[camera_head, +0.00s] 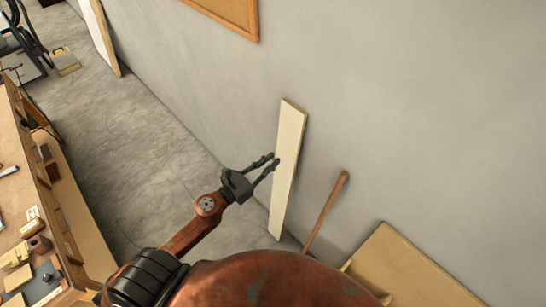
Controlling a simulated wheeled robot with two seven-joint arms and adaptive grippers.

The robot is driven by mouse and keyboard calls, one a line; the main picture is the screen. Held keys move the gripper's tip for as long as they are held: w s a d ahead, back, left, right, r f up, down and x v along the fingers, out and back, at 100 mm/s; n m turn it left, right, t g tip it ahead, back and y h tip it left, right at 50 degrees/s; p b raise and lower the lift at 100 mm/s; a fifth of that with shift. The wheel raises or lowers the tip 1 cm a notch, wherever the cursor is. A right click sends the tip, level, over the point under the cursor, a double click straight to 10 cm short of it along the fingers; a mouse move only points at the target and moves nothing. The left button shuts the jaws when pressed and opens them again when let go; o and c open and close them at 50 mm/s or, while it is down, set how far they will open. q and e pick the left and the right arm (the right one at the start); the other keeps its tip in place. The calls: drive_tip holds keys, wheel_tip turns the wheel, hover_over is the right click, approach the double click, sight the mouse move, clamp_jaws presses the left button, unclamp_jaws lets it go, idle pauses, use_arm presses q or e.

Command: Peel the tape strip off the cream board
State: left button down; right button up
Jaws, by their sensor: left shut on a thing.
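The cream board (289,150) is long and narrow. It stands upright, leaning against the grey wall, with its foot on the floor. My left gripper (273,161) reaches in from the lower left, with its dark green fingers at the board's left edge, above mid-height. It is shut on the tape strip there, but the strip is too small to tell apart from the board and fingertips. How much of it is stuck to the board cannot be seen. My right gripper is not in view.
A wooden handle (327,210) leans on the wall right of the board. A wooden panel or box (405,270) is at lower right. A cluttered workbench (30,195) lines the left side. A corkboard (232,12) hangs above. The concrete floor (150,150) between is mostly clear.

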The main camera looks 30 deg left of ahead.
use_arm(q)
drive_tip(key=shift+b+v, duration=0.3)
drive_tip(key=shift+v, duration=0.8)
drive_tip(key=shift+s+r, duration=0.2)
drive_tip(key=shift+s, duration=0.2)
drive_tip(key=shift+b+v, duration=0.55)
drive_tip(key=shift+v, duration=0.45)
drive_tip(key=shift+s+r, duration=0.15)
